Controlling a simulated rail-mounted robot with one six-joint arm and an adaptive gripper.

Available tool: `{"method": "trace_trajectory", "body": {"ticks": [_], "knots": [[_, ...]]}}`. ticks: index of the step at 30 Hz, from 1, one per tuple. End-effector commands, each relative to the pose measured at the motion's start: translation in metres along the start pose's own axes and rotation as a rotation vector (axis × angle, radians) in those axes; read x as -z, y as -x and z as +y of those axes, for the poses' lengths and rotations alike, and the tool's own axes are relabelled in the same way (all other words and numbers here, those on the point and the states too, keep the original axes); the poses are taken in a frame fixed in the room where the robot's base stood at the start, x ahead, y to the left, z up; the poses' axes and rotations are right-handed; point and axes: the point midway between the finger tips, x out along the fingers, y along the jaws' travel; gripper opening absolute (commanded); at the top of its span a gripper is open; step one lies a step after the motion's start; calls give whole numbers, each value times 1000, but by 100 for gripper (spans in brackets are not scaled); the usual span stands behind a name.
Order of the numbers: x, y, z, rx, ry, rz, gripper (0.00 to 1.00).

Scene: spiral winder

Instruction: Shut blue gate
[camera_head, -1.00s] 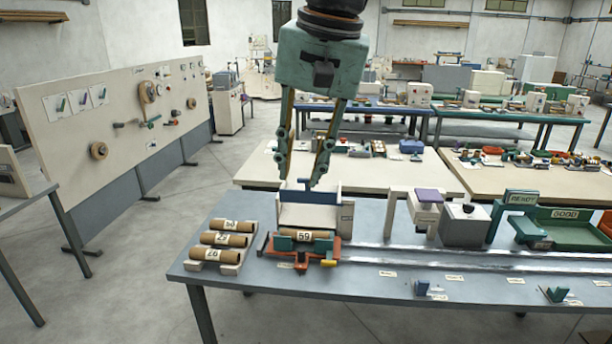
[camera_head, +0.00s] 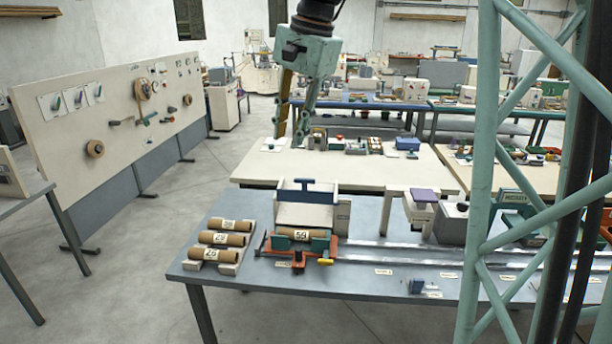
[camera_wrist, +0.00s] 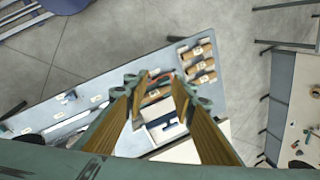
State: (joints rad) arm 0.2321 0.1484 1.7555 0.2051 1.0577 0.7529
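A pale gate panel with a blue T-shaped handle (camera_head: 303,184) stands raised at the back of the orange carriage (camera_head: 284,247) on the near bench. A brown roll marked 59 (camera_head: 303,234) lies in the carriage in front of it. In the wrist view the blue handle (camera_wrist: 170,127) shows below the fingertips, next to the pale panel. My gripper (camera_head: 289,142) hangs above and behind the gate, touching nothing. Its two fingers are apart and empty, also in the wrist view (camera_wrist: 160,82).
A rack of brown rolls (camera_head: 214,253) sits left of the carriage. Pale rails (camera_head: 420,255) run right along the bench. A white block with a purple top (camera_head: 424,195) and a grey box (camera_head: 452,222) stand behind them. A teal lattice frame crosses the right foreground.

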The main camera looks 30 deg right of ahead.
Motion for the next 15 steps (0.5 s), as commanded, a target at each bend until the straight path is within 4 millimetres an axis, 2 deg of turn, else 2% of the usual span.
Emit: {"method": "trace_trajectory", "body": {"ticks": [15], "knots": [[86, -30, -49, 1, -244, -42, 24]]}}
